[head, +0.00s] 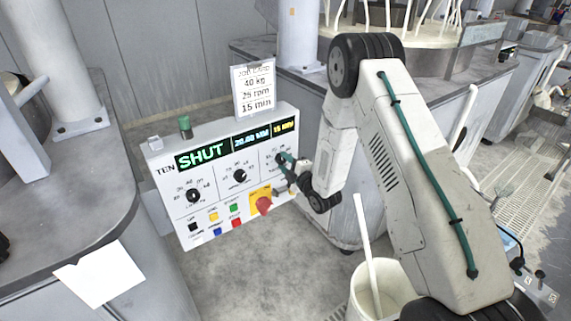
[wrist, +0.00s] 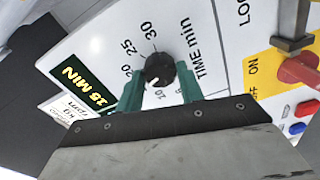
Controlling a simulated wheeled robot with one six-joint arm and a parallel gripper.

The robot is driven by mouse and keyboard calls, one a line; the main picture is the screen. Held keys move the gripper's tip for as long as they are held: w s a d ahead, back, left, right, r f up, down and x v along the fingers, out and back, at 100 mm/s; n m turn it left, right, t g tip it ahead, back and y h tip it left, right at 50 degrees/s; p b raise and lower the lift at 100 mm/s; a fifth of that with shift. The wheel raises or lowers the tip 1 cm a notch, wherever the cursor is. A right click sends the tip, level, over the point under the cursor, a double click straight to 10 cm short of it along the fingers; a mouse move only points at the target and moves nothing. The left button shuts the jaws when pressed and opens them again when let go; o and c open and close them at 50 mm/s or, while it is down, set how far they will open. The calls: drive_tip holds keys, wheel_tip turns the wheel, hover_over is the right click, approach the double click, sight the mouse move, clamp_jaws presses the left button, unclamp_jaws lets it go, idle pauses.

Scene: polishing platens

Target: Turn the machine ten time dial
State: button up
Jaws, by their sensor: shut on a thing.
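The machine ten panel (head: 215,175) is a white box marked TEN, with SHUT on its lit display and a yellow minutes readout at the right, which seems to read 15 MIN. The black time dial (wrist: 158,70) sits in the middle of the wrist view, with 20, 25 and 30 around it and the label TIME min beside it. My gripper (wrist: 160,84) has its two teal fingers on either side of the dial, shut on it. In the head view my gripper (head: 287,160) is at the panel's upper right and partly hides the dial.
A card (head: 254,90) above the panel reads 40 kg, 25 rpm, 15 min. Two other black dials (head: 193,196) (head: 239,176) are left of my gripper. A red switch (head: 264,205) on a yellow plate sits just below it. A white bucket (head: 380,285) stands on the floor.

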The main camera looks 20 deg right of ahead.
drive_tip(key=o, duration=1)
drive_tip(key=shift+d, duration=0.1)
drive_tip(key=v, duration=0.8)
